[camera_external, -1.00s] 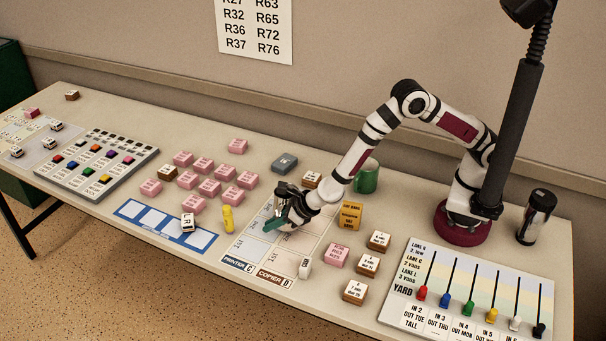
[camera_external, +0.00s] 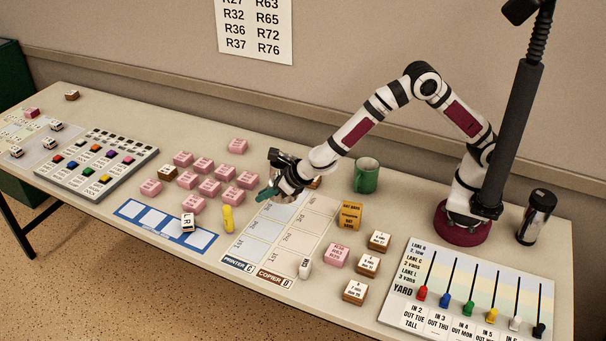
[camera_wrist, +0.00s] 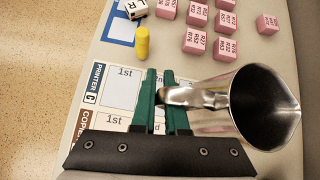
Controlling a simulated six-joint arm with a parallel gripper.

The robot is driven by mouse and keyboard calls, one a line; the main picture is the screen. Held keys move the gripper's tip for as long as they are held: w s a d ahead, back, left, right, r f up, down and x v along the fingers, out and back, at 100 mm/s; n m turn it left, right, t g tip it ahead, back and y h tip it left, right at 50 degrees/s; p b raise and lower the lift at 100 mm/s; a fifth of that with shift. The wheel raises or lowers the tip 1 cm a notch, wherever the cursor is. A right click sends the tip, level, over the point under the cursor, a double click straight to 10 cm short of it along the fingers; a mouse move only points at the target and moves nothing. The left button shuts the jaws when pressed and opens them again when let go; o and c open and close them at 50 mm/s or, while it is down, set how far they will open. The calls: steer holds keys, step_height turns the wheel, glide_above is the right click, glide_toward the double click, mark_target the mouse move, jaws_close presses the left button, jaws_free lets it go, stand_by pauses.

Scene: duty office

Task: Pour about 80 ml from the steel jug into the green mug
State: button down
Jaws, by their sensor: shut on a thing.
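My gripper (camera_external: 264,194) hangs over the far end of the printer and copier chart, left of the green mug. In the wrist view its green fingers (camera_wrist: 165,105) are shut on the handle of the steel jug (camera_wrist: 222,117). The jug's wide round mouth faces the camera; its inside is dark, and I cannot tell the liquid level. In the external view I cannot clearly make out the jug behind the gripper. The green mug (camera_external: 367,180) stands upright on the table, apart from the gripper, to the right of it. Its contents are hidden.
Several pink blocks (camera_external: 209,187) lie left of the gripper, with a yellow piece (camera_external: 228,219) nearer the front. A dark tumbler (camera_external: 536,217) and lever board (camera_external: 470,290) are at the right.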

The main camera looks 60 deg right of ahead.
steer(key=w+d+m+g+h, duration=0.1)
steer(key=w+d+m+h, duration=0.3)
steer(key=d, duration=0.5)
steer(key=w+d+m+g+h, duration=0.1)
steer(key=w+d+m+h, duration=0.2)
steer(key=w+d+m, duration=0.45)
steer(key=s+d+f+m+g, duration=0.2)
steer(key=d+g, duration=0.1)
steer(key=d, duration=0.3)
steer(key=s+d+f+m+g+h, duration=0.1)
steer(key=s+d+f+m+g, duration=0.1)
steer(key=d, duration=0.5)
steer(key=s+d+f+m+g+h, duration=0.1)
steer(key=s+d+m+g, duration=0.2)
steer(key=d, duration=0.3)
steer(key=shift+s+d+f+m+g, duration=0.2)
steer(key=shift+s+f+m+g, duration=0.2)
steer(key=shift+s+m, duration=0.2)
steer(key=shift+s+r+h, duration=0.1)
steer(key=shift+h, duration=0.2)
steer(key=s+a+r+m+t+h+b, duration=0.1)
steer(key=s+r+m+t, duration=0.4)
steer(key=r, duration=0.5)
steer(key=shift+s+r+t+h+b, duration=0.3)
steer(key=shift+s+t+h+b, duration=0.2)
steer(key=shift+s+t, duration=1.15)
